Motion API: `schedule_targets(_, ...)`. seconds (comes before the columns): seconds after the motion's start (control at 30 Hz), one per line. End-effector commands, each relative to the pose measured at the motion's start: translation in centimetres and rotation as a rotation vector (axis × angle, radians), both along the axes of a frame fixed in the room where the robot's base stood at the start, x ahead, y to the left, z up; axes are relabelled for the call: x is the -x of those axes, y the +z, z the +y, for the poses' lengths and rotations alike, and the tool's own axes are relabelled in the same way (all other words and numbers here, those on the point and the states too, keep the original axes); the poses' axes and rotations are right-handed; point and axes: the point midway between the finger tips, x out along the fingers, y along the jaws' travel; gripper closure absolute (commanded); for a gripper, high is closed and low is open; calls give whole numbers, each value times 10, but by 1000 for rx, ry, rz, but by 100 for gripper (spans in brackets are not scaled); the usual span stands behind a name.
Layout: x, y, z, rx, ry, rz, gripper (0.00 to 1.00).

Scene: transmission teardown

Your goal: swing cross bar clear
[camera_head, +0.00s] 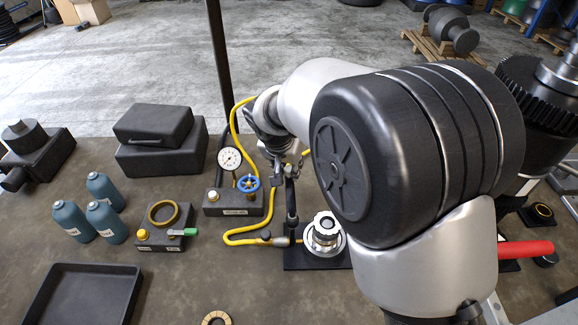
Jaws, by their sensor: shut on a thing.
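My gripper (278,168) is small in view, left of my large arm joint. It points down and is shut at the top of an upright dark post (291,205). What it grips there looks like the cross bar, but the bar is mostly hidden by the gripper and my arm, so its angle cannot be told. A silver round part with a ribbed cap (324,230) stands on a black base plate (298,258), just right of the post and below my gripper.
Left are teal bottles (105,222), a block with a brass ring (165,226), black cases (160,150) and an empty tray (82,298). A red handle (525,249) lies right.

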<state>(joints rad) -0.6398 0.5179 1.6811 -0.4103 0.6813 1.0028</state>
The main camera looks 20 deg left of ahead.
Motion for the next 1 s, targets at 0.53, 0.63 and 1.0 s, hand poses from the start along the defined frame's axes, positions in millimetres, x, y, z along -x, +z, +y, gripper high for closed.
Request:
schedule_targets(0.53, 0, 0, 0, 1, -1, 0, 56)
schedule_targets(0.63, 0, 1, 0, 0, -1, 0, 56)
schedule_targets(1.0, 23, 59, 3, -3, -1, -3, 56)
